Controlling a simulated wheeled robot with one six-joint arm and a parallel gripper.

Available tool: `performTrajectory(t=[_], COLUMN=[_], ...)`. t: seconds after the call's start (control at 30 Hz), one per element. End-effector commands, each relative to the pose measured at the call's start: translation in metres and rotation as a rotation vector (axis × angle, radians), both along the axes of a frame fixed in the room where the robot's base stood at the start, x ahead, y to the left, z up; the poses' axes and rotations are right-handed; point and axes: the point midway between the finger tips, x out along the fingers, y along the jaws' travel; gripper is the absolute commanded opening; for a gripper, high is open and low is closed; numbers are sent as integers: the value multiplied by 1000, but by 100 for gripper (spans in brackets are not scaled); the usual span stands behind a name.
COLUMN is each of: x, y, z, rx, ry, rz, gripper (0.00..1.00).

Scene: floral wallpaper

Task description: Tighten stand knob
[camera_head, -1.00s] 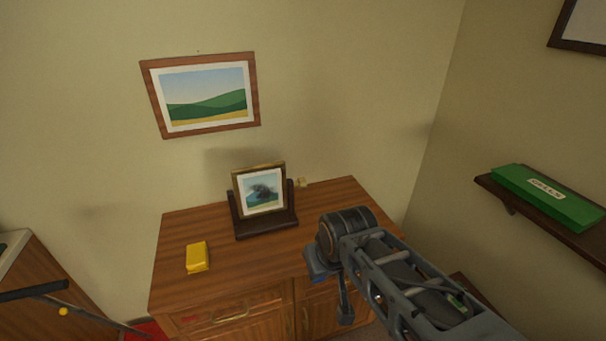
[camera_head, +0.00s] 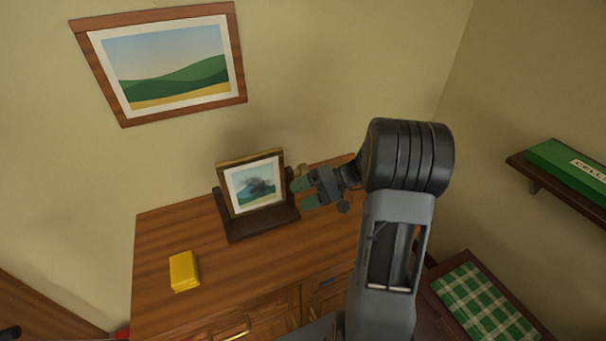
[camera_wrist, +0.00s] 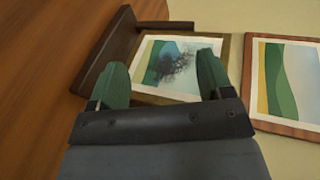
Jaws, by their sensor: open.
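A small picture in a gold frame (camera_head: 254,183) rests upright in a dark wooden stand (camera_head: 262,226) on the cabinet top. A small brass-coloured piece (camera_head: 302,169) shows just right of the stand; I cannot tell for sure if it is the stand knob. My gripper (camera_head: 303,193) is open and empty, its green fingertips close to the stand's right side. In the wrist view, the fingertips (camera_wrist: 163,68) appear apart in front of the framed picture (camera_wrist: 180,62) and stand (camera_wrist: 112,48). No knob shows clearly there.
The wooden cabinet (camera_head: 190,235) carries a yellow block (camera_head: 184,271) at left. A landscape picture (camera_head: 165,65) hangs on the wall behind. At right are a shelf with a green box (camera_head: 570,166) and a green checked cloth (camera_head: 482,300).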

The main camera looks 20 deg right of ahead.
Motion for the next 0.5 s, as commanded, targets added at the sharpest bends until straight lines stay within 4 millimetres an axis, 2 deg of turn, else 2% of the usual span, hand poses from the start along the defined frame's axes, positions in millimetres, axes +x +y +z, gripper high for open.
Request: performTrajectory(t=[0.03,0.1,0.3,0.4,0.5], x=[11,24,38,39,40], y=[-22,-48,-113,-134,-145], z=[-15,-26,-56,-65,-71], rx=[95,199,369,404,420], ry=[-47,-138,-368,-444,-493], rz=[-66,-151,-373,-449,-494], gripper=[73,73,73,73,73])
